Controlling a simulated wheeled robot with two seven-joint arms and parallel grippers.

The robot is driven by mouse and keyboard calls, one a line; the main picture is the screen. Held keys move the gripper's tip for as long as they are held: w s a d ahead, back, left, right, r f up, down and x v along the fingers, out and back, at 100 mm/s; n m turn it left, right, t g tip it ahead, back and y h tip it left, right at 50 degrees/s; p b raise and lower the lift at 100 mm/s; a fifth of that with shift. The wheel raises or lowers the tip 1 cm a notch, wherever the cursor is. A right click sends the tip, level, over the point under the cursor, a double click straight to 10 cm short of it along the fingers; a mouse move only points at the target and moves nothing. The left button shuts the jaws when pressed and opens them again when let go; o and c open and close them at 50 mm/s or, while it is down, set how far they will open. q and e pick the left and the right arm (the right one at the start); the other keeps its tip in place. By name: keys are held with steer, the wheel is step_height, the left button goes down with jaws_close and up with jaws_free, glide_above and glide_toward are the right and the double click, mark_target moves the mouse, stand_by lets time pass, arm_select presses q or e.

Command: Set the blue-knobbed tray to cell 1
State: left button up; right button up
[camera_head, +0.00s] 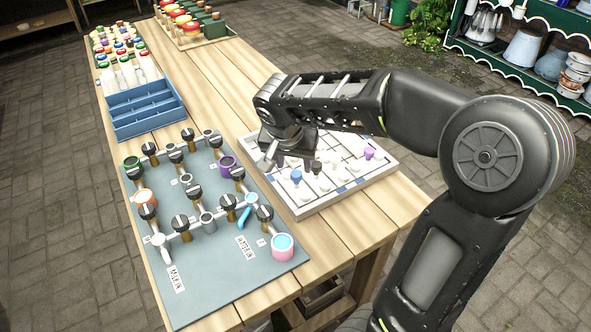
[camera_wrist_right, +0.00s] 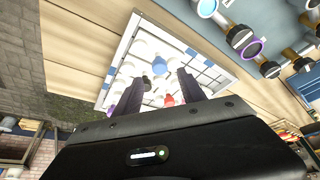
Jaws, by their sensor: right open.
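The white board (camera_head: 306,212) with raised walls and blue edge patches lies on the bench. The blue knob (camera_head: 296,177) stands near its front left side, among white round pieces. In the right wrist view the blue knob (camera_wrist_right: 159,66) shows in the gap between the fingers. My right gripper (camera_head: 298,164) is open above the board's left part, close to the blue knob; I see no contact. Its fingers also show in the right wrist view (camera_wrist_right: 162,80). A purple knob (camera_head: 369,153) stands at the board's right. I cannot read the cell numbers. My left gripper is out of view.
A grey panel (camera_head: 210,260) with black-knobbed valves and pipes covers the front left of the bench. A blue divided box (camera_head: 145,122) stands behind it. A red knob (camera_wrist_right: 169,100) shows between the fingers in the wrist view. Bare wood (camera_head: 215,75) lies behind the board.

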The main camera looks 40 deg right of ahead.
mark_target(296, 174)
steer(key=x, duration=0.5)
steer(key=shift+d+f, duration=0.15)
steer(key=shift+f, duration=0.2)
steer(key=shift+c, duration=0.6)
jaws_close()
stand_by(0.5)
